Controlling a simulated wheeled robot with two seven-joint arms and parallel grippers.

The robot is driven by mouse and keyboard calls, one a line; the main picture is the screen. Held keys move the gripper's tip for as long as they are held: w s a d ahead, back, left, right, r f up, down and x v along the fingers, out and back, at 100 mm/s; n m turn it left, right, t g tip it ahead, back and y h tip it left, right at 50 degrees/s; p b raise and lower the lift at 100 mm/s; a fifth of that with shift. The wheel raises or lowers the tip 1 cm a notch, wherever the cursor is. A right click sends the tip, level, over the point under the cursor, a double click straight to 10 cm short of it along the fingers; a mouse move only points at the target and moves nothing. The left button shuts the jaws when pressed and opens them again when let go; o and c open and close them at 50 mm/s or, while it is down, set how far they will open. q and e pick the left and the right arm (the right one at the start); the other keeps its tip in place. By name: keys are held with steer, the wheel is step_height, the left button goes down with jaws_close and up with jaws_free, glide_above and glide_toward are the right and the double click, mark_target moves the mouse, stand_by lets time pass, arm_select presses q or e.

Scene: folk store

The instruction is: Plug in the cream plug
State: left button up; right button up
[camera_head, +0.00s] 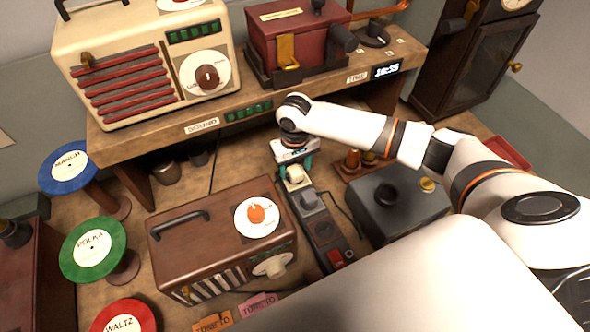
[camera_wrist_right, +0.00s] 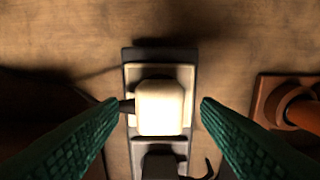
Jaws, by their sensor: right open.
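The cream plug (camera_head: 295,177) sits at the far end of a dark power strip (camera_head: 324,240) on the table. In the right wrist view the cream plug (camera_wrist_right: 160,107) is over the end socket of the strip (camera_wrist_right: 131,75), and its cord leaves to the left. I cannot tell how deep it sits. My right gripper (camera_head: 294,168) is above that end. In the wrist view its green fingers (camera_wrist_right: 160,112) are open on either side of the plug, with a gap at each side. My left gripper is not in view.
A dark plug (camera_head: 310,199) sits nearer on the strip, by a red switch (camera_head: 336,258). A brown radio (camera_head: 180,250) stands left and a grey box (camera_head: 398,205) right. A shelf (camera_head: 215,124) with a cream radio (camera_head: 130,60) stands behind.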

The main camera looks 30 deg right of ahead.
step_height(320, 180, up, 5)
steer(key=shift+r+b, duration=0.2)
steer(key=shift+b, duration=0.2)
steer(key=shift+s, duration=0.1)
stand_by(0.3)
